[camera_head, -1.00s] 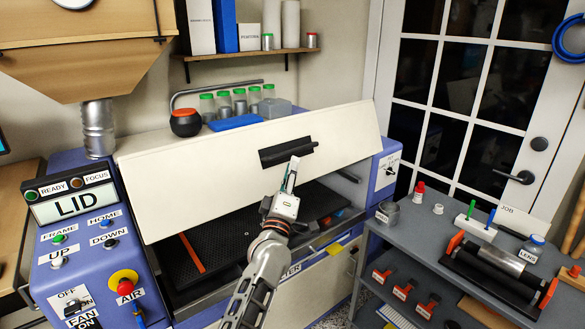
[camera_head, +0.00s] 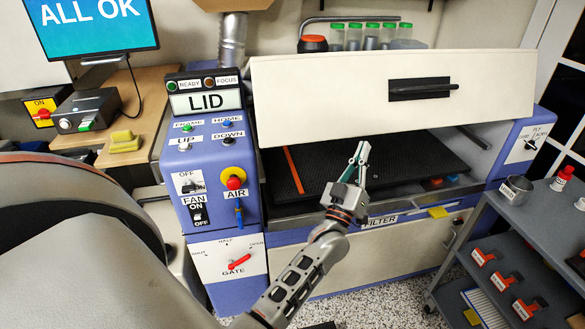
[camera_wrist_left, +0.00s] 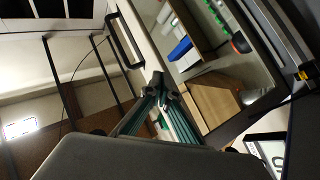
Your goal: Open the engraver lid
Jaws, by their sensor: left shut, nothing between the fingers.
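The engraver's cream lid (camera_head: 330,100) stands part raised and tilted in the head view, with a gap below its lower edge. A black recessed handle (camera_head: 420,89) is on its front face. Through the gap shows the dark perforated bed (camera_head: 335,170) with an orange strip (camera_head: 293,170) on it. My left gripper (camera_head: 360,154) is shut and empty in front of the bed, below and left of the handle, apart from it. Its green-grey fingers (camera_wrist_left: 164,86) also show together in the left wrist view. My right gripper is not in view.
The control panel (camera_head: 207,150) reads LID and stands left of the opening. A grey cart (camera_head: 515,225) stands at the right front. Jars (camera_head: 370,36) stand behind the lid. A red gate lever (camera_head: 240,262) is low on the left front. Speckled floor lies in front.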

